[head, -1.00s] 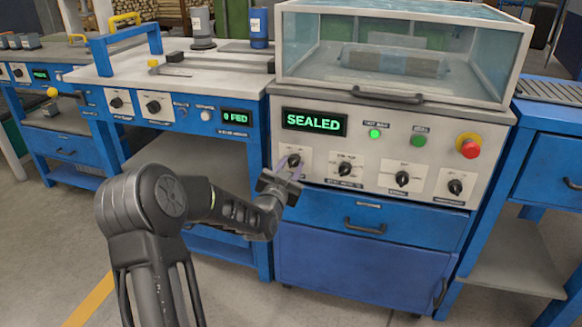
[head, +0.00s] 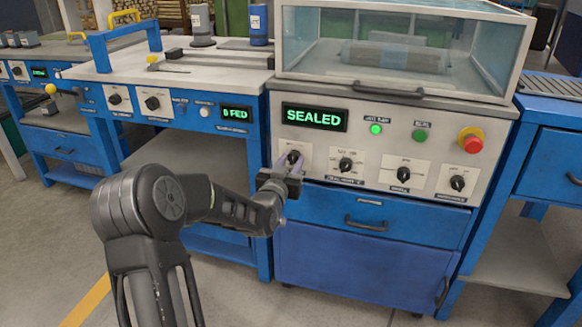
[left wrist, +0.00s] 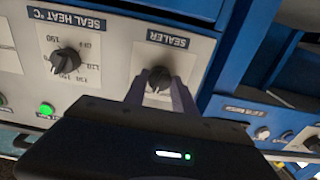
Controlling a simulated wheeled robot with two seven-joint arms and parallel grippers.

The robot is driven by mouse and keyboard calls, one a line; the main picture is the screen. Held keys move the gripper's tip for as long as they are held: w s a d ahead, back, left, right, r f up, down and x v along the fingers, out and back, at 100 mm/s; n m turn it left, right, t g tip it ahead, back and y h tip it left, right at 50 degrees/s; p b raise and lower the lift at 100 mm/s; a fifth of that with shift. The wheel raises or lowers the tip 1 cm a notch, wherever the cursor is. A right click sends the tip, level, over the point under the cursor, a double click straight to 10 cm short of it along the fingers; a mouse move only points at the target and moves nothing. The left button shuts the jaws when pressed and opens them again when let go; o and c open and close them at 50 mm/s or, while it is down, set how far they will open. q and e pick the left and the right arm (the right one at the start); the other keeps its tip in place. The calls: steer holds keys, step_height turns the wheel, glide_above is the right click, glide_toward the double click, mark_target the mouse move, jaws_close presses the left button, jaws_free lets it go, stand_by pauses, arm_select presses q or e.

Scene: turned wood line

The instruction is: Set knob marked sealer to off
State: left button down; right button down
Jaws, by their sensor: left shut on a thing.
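The knob marked sealer (left wrist: 160,76) is a black dial on a white plate, with its label upside down in the left wrist view. It is the leftmost knob in the row on the sealing machine's panel, where it also shows in the head view (head: 293,157), partly hidden by the gripper. My left gripper (head: 285,164) is at this knob. In the left wrist view its two fingers (left wrist: 159,92) stand on either side of the knob, shut on it. The knob's pointer setting is hard to read. My right gripper is in neither view.
The green display (head: 314,117) reads SEALED. The seal heat knob (head: 345,165) is close on the right, with two more knobs beyond it. A red emergency button (head: 471,140) and a lit green lamp (head: 376,129) sit higher. A drawer handle (head: 366,223) juts out below.

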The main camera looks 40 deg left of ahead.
arm_select(q)
steer(key=n+b, duration=0.3)
steer(key=n, duration=0.2)
steer(key=shift+f, duration=0.15)
steer(key=n+b, duration=0.1)
steer(key=n, duration=0.1)
steer(key=shift+n, duration=0.3)
steer(key=shift+n+b, duration=0.35)
steer(key=shift+n, duration=0.25)
steer(key=c, duration=1)
jaws_free()
steer(key=shift+s, duration=0.15)
steer(key=p+v, duration=0.1)
steer(key=v, duration=0.6)
steer(key=shift+s+d+p, duration=0.15)
steer(key=shift+s+p, duration=0.1)
steer(key=shift+p, duration=0.1)
